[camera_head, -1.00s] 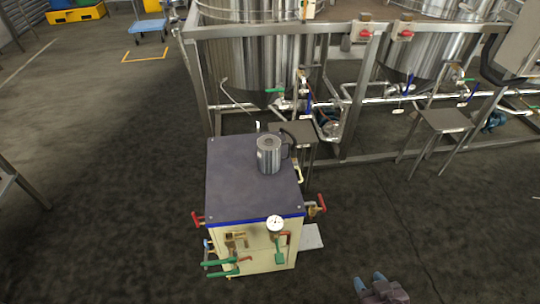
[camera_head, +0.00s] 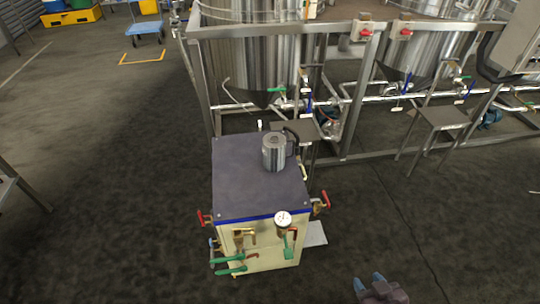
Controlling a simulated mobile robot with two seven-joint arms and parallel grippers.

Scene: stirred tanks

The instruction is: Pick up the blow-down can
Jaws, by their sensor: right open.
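The blow-down can (camera_head: 273,153) is a silver metal mug-like can with a dark handle on its right side. It stands upright on the dark top of a cream cabinet (camera_head: 230,190), toward the back right of that top. My right gripper (camera_head: 369,283) shows at the bottom edge, right of the cabinet and well apart from the can. Its blue fingertips stand apart with nothing seen between them. My left gripper is not in view.
The cabinet front carries a gauge (camera_head: 283,219), green-handled valves (camera_head: 230,265) and red side handles (camera_head: 321,201). Steel tanks (camera_head: 250,60) in a metal frame stand behind. A small stand (camera_head: 443,117) is at right.

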